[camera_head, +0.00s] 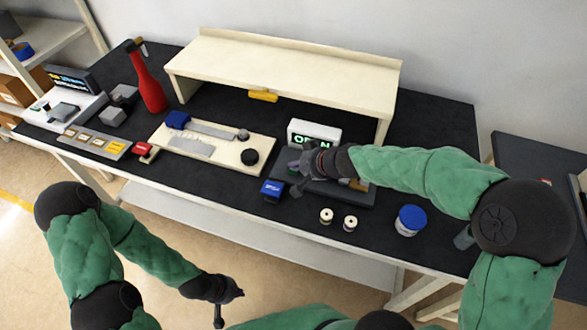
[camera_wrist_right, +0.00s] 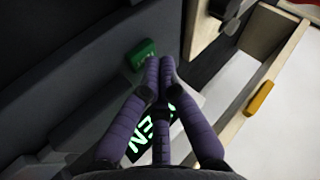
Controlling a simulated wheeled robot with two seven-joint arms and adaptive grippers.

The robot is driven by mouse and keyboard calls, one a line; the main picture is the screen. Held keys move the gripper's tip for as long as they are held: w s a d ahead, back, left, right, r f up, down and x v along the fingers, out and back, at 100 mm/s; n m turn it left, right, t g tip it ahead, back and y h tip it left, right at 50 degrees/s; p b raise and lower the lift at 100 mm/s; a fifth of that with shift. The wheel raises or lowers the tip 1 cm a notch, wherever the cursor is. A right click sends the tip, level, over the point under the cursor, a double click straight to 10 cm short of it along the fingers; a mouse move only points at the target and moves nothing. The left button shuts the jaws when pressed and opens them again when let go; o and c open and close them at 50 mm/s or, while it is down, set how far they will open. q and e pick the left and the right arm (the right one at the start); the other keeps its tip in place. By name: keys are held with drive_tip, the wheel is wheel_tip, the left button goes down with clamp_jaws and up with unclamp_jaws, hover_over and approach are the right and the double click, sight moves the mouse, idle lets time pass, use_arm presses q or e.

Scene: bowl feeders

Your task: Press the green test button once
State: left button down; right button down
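The green test button (camera_wrist_right: 141,55) shows in the right wrist view as a small green block on a dark grey device. In the head view my right gripper (camera_head: 300,168) covers that spot, over the dark grey base (camera_head: 358,198) below the lit sign. In the right wrist view the purple fingers of my right gripper (camera_wrist_right: 160,66) are drawn together at the tips, with nothing between them. The tips appear just beside the button; whether they touch it I cannot tell. My left gripper (camera_head: 226,294) hangs in front of the table, away from everything on it.
A blue box (camera_head: 271,190), two small spools (camera_head: 327,216) and a blue-lidded jar (camera_head: 410,219) are nearby. A red bottle (camera_head: 148,85) stands at the left.

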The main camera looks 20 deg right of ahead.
drive_tip(key=shift+r, duration=0.55)
drive_tip(key=shift+r+p, duration=0.1)
drive_tip(key=shift+p, duration=0.25)
wheel_tip(320, 180, up, 5)
drive_tip(key=p, duration=0.4)
idle(0.5)
